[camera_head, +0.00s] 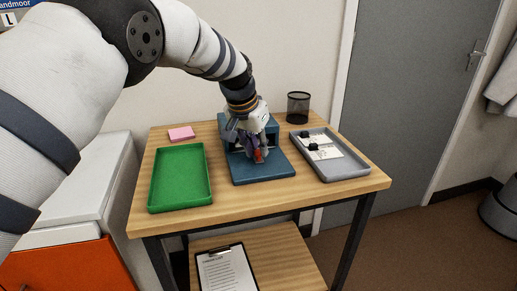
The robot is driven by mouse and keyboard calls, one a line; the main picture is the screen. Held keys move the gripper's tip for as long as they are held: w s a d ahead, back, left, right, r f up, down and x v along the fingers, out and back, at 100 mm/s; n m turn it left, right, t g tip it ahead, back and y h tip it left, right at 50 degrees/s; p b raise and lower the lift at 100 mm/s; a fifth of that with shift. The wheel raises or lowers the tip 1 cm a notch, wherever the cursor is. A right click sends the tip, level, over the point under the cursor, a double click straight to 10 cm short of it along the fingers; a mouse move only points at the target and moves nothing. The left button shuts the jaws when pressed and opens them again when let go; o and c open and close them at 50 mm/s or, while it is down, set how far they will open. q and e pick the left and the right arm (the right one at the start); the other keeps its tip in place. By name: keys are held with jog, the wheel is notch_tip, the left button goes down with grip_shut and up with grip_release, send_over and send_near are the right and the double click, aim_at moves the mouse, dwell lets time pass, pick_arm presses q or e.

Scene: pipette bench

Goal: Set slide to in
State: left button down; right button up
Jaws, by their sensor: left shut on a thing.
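A blue fixture (265,174) with a flat base and a raised block at the back stands in the middle of the wooden table. My left gripper (257,154) reaches down over it from above and is shut on a small red part (259,156), just above or at the base. The fingers and wrist hide most of that part and the middle of the fixture. I cannot tell which piece is the slide or how far in it sits. My right gripper is not in view.
A green tray (180,206) lies left of the fixture, with a pink pad (181,133) behind it. A grey tray (349,174) with white cards and black pieces lies to the right. A black mesh cup (298,107) stands at the back. A clipboard (226,270) lies on the lower shelf.

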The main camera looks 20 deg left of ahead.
pick_arm(q)
jog(key=shift+w+a, duration=0.15)
jog(key=c, duration=1.8)
grip_release()
jog(key=o, duration=0.4)
jog(key=shift+w+f, duration=0.1)
jog(key=shift+f, duration=0.05)
jog(key=v, duration=1.2)
